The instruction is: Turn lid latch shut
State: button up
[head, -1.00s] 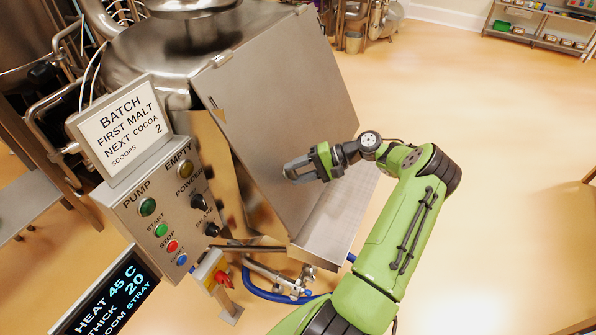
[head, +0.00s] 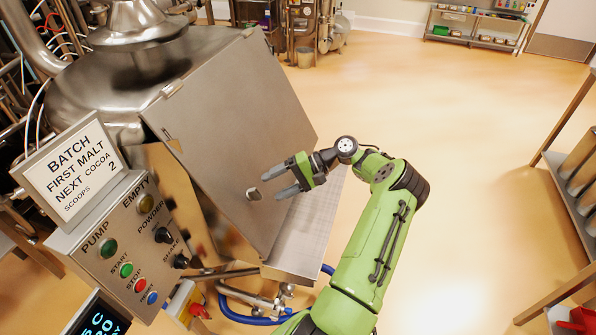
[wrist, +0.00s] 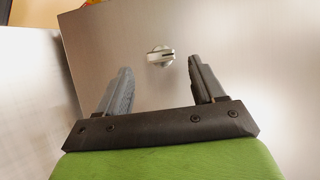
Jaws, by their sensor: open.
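The lid latch (head: 254,194) is a small metal turn knob on the sloping steel hopper lid (head: 225,120). It also shows in the wrist view (wrist: 160,56), a round base with a raised grip bar lying roughly level across the picture. My gripper (head: 270,183) is open and empty, its two grey fingers pointing at the lid close to the latch. In the wrist view the latch appears between and just beyond the fingertips (wrist: 160,68), apart from both. The head view does not clearly show the gap between fingers and lid.
A control panel (head: 130,245) with knobs and buttons and a batch sign (head: 75,170) stand left of the lid. A steel ledge (head: 310,235) runs below the lid. Blue hose (head: 240,318) and pipes lie beneath. A rack (head: 575,200) is at right; open floor lies between.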

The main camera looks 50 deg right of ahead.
jog(key=p+v, duration=0.1)
jog(key=v, duration=0.9)
jog(key=shift+s+r+p, duration=0.15)
jog(key=shift+s+p, duration=0.05)
jog(key=shift+p, duration=0.2)
jog(key=w+a+r+n+g+h, duration=0.2)
jog(key=w+a+r+g, duration=0.1)
jog(key=a, duration=0.6)
jog(key=w+a+r+n+g+h, duration=0.1)
jog(key=w+a+r+n+g, duration=0.2)
jog(key=a, duration=0.5)
jog(key=w+a+r+n+g+h, duration=0.2)
jog(key=w+a+r+g, duration=0.15)
jog(key=a, duration=0.55)
jog(key=s+a+r+n+t+h, duration=0.25)
jog(key=s+a+r+h, duration=0.25)
jog(key=s+a, duration=0.5)
jog(key=s+a+n+t, duration=0.1)
jog(key=s+t, duration=0.3)
jog(key=s, duration=0.6)
jog(key=shift+a+r, duration=0.2)
